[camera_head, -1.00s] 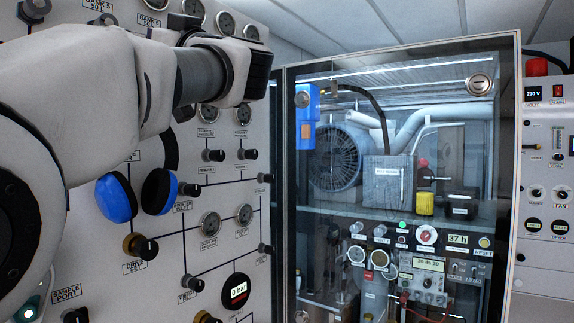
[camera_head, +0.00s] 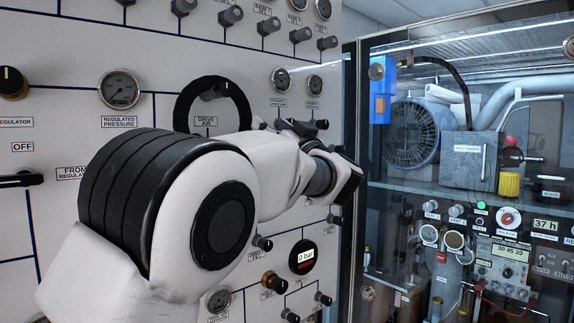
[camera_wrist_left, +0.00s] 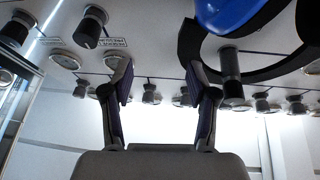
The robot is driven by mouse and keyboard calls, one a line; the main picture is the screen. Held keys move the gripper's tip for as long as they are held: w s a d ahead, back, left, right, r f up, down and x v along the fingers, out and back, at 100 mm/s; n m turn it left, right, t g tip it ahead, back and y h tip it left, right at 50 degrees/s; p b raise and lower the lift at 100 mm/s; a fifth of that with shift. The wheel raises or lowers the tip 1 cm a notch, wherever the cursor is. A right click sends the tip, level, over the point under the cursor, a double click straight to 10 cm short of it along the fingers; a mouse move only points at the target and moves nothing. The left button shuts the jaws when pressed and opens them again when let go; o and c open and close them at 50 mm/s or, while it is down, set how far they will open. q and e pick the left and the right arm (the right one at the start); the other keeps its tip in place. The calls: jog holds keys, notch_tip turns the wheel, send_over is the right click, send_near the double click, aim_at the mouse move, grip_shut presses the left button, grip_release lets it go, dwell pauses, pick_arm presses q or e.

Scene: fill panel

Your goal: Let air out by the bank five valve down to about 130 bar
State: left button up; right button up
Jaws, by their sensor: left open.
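A row of dark valve knobs runs along the top of the white panel (camera_head: 60,120). The bank labels there are too small to tell surely which knob is the bank five valve. Round gauges sit above the row; their readings are not legible. My left gripper (camera_head: 303,126) is in front of the panel, below the row's right end, partly hidden by my wrist. In the left wrist view the gripper (camera_wrist_left: 160,80) has its two fingers apart with nothing between them. Several knobs (camera_wrist_left: 150,95) show beyond the fingertips. My right gripper is not in view.
Ear defenders hang on the panel by a black band (camera_head: 181,105) around a knob, beside my gripper; a blue cup (camera_wrist_left: 225,12) shows close in the left wrist view. A digital display (camera_head: 305,257) reads 0 bar. A glass-fronted compressor cabinet (camera_head: 352,110) stands at right.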

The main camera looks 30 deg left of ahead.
pick_arm(q)
notch_tip(320, 180, down, 7)
jog(key=w+m+t+h, duration=0.1)
jog(key=w+m+t, duration=0.1)
jog(key=w, duration=0.1)
jog(key=shift+d+h+b, duration=0.3)
jog(key=shift+d+h, duration=0.1)
jog(key=shift+d, duration=0.05)
dwell(6.9)
